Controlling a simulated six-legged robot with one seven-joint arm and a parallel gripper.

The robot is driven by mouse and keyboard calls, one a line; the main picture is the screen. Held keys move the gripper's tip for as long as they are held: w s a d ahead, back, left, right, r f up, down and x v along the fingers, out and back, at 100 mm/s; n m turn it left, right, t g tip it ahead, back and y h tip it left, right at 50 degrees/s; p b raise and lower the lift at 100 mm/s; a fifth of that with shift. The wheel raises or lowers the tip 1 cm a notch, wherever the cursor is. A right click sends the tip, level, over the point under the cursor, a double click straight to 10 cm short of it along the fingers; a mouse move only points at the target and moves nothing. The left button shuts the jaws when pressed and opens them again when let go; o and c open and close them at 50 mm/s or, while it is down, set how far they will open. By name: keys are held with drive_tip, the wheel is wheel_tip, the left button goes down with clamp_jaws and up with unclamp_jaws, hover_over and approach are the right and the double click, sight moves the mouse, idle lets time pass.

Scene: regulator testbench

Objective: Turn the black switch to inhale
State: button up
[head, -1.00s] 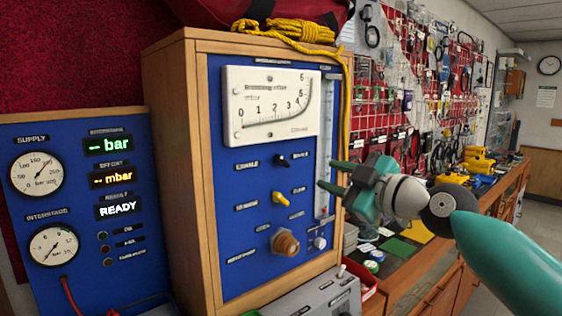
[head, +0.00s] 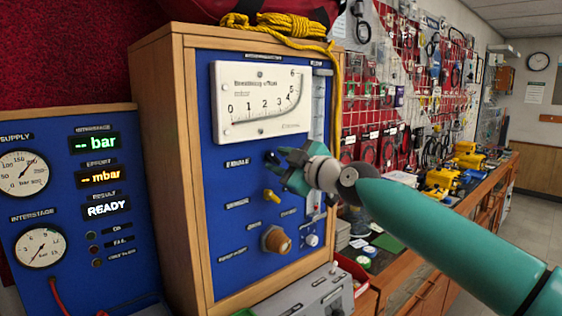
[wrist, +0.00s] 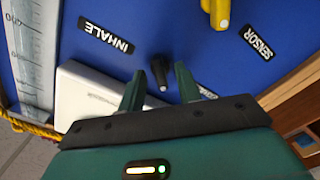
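The small black switch (head: 271,157) sits on the blue panel below the white gauge. In the wrist view the black switch (wrist: 160,70) shows as a short lever with a pale tip. My gripper (head: 280,165) is at the panel beside it, covering the label on its right. In the wrist view my gripper (wrist: 158,82) is open, with one green finger on each side of the switch and gaps between. The INHALE label (wrist: 106,37) appears upside down, left of the switch. The EXHALE label (head: 237,161) is left of the switch in the head view.
A yellow switch (head: 271,196) and a brown knob (head: 276,240) sit lower on the panel. A clear flow tube (head: 318,110) runs along its right side. A yellow rope (head: 275,25) lies on top of the cabinet. A grey box (head: 300,295) stands in front.

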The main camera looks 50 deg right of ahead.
clamp_jaws()
drive_tip(key=shift+m, duration=0.5)
drive_tip(key=m, duration=0.3)
drive_tip(key=shift+f+m, duration=0.1)
drive_tip(key=shift+m, duration=0.3)
drive_tip(key=m, duration=0.4)
drive_tip(key=shift+m, duration=0.3)
drive_tip(key=m, duration=0.8)
drive_tip(key=shift+a, duration=0.1)
drive_tip(key=shift+m, duration=0.4)
